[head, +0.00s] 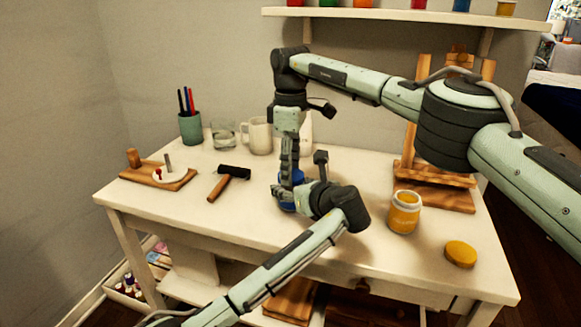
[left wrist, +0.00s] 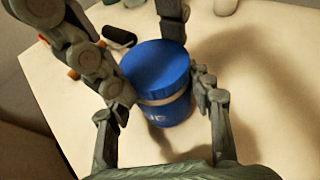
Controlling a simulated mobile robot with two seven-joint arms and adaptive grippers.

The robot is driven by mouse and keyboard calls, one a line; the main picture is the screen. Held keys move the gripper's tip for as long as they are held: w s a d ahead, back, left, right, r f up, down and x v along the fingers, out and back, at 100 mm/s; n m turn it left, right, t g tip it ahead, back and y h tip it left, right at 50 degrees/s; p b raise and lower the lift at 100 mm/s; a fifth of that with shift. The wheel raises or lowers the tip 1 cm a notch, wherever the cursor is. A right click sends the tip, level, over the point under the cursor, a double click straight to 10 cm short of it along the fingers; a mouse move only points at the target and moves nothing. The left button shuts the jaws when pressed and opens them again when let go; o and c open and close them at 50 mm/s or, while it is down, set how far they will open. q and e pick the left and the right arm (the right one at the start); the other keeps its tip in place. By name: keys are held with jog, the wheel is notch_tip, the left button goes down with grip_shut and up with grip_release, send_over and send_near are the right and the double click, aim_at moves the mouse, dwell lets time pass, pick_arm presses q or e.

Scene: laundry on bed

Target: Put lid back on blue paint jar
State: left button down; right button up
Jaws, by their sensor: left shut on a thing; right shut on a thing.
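The blue paint jar (head: 288,207) stands near the middle of the table, largely hidden by my grippers. In the left wrist view, the jar (left wrist: 168,113) is upright, with the blue lid (left wrist: 155,62) on top of it. A pale band shows between lid and jar; I cannot tell whether the lid is fully seated. My left gripper (head: 300,196) is shut on the jar's body, with a finger on each side in the left wrist view (left wrist: 162,92). My right gripper (head: 287,177) points down from above and is shut on the lid.
An open yellow paint jar (head: 404,213) and its loose lid (head: 460,254) are at the right. A wooden easel (head: 434,190) is at the back right.

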pick_arm(q)
jog(key=shift+f, duration=0.1)
pick_arm(e)
jog(key=shift+m, duration=1)
jog(key=o, duration=0.8)
jog(key=shift+c, duration=0.2)
jog(key=shift+r, duration=0.1)
jog(key=shift+r, duration=2.15)
jog(key=shift+o, duration=0.4)
jog(key=o, duration=0.5)
